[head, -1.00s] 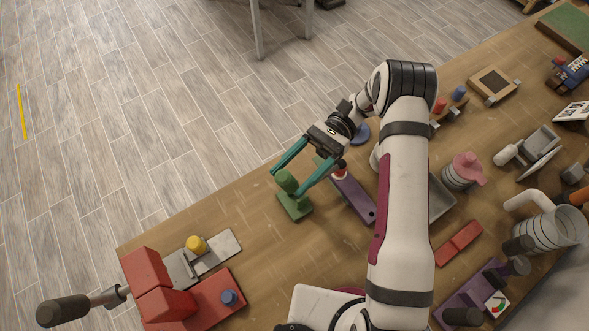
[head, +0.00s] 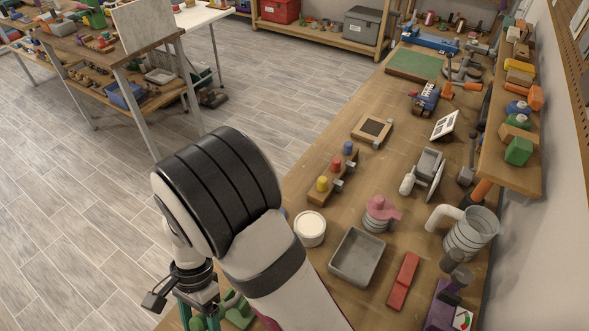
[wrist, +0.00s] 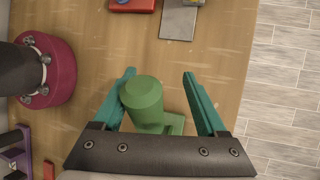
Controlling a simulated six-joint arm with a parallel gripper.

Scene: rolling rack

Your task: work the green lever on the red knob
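A green upright cylinder on a flat green base (wrist: 143,95) shows in the wrist view, between the teal fingers of my gripper (wrist: 159,75) and closer to the left one. The fingers are wide apart; I cannot tell whether the left one touches the cylinder. In the head view the green piece (head: 237,312) is partly hidden at the bottom edge, beside my gripper. A red knob (head: 337,160) stands between a yellow and a blue knob on a wooden block, with small grey levers at its side. I cannot make out a green lever on it.
A white round container (head: 310,228), a grey tray (head: 335,272), a pink-topped stack (head: 378,212) and a red block (head: 403,282) stand on the bench near the knobs. A grey plate (wrist: 178,22) lies beyond the fingers in the wrist view. The bench edge is to its right.

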